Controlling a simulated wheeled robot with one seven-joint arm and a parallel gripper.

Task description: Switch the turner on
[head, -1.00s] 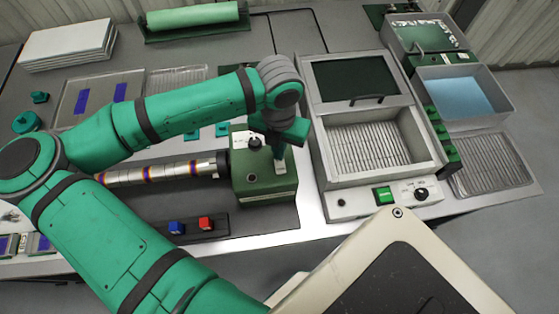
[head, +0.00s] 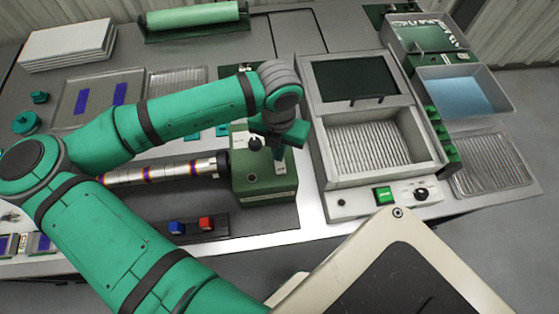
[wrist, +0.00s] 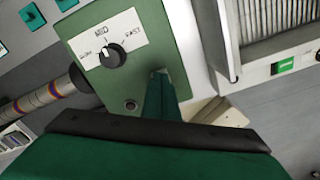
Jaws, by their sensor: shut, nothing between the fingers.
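The turner is a green box (head: 265,188) with a banded shaft (head: 165,172) running left from it. Its top carries a black speed knob (wrist: 112,54) on a white label reading slow, med and fast, and a small dark round fitting (wrist: 130,104). A pale plate (head: 281,168) lies on the right of its top. My gripper (head: 278,156) is shut and empty, fingers pointing down at this plate. In the wrist view its fingertips (wrist: 160,80) hide most of the switch area right of the knob. I cannot tell whether they touch it or which way the switch is set.
Right of the turner stands a grey machine (head: 432,182) with a ribbed basin, a lit green button (head: 384,194) and a black knob (head: 421,194). In front is a dark strip (head: 192,232) with a blue button (head: 176,227) and a red button (head: 206,223).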

